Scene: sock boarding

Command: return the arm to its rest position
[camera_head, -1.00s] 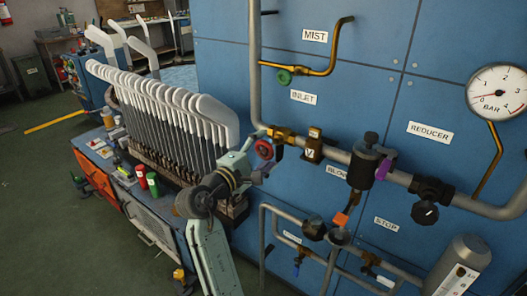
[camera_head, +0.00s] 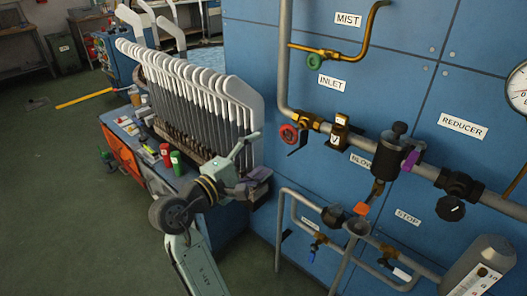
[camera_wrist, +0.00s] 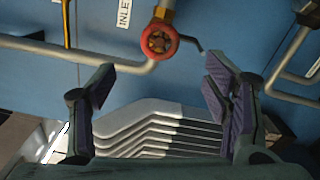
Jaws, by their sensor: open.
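My gripper (camera_head: 262,178) is in front of the blue panel, beside the right end of the row of sock boards, below and left of the red handwheel. In the wrist view my gripper (camera_wrist: 158,92) shows two dark fingers with purple pads, spread wide apart with nothing between them. The red handwheel (camera_head: 289,134) sits on the inlet pipe; it also shows in the wrist view (camera_wrist: 159,41), ahead of the fingers and apart from them. My arm bends up from the bottom of the head view.
White-topped sock boards (camera_head: 190,85) stand in a row on the bench (camera_head: 150,180) beside my arm. Red and green containers (camera_head: 176,162) are near its edge. The floor at left is open.

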